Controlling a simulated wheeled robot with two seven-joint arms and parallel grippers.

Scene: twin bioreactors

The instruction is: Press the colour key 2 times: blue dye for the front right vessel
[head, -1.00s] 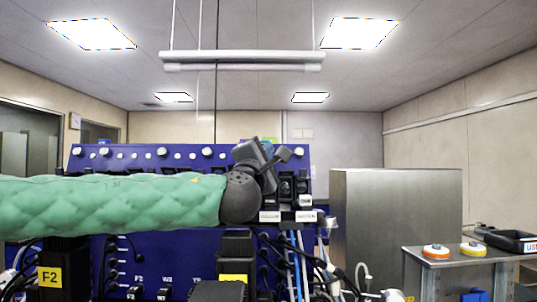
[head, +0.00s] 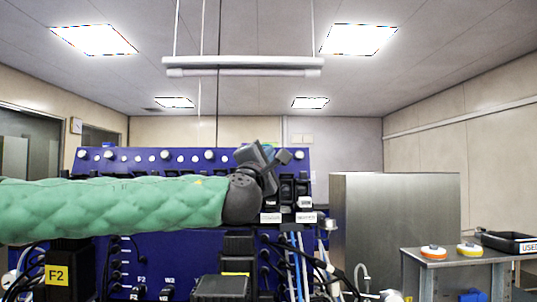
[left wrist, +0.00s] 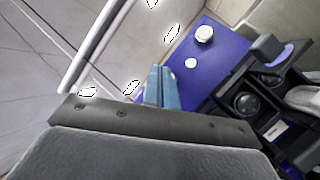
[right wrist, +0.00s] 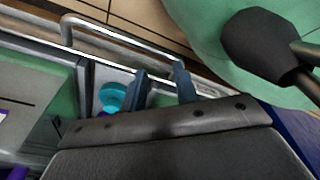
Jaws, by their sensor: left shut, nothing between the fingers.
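My left gripper (head: 264,160) is in front of the right part of the blue panel (head: 170,178). In the left wrist view its blue-grey fingers (left wrist: 161,88) are together with nothing between them. Dark key modules (head: 287,188) stand just right of it in the head view. The left wrist view shows a dark module with a round face (left wrist: 245,103), apart from the fingertips. I cannot tell which key is the colour key. The front right vessel cannot be made out. My right gripper (right wrist: 160,88) shows only in its own wrist view, with fingers apart and empty.
White knobs (head: 210,155) line the panel top. Two small labels (head: 270,217) sit below the modules, with cables hanging under them. A grey metal cabinet (head: 395,235) stands right, beside a stand with orange and yellow round items (head: 433,252) and a black tray (head: 510,241).

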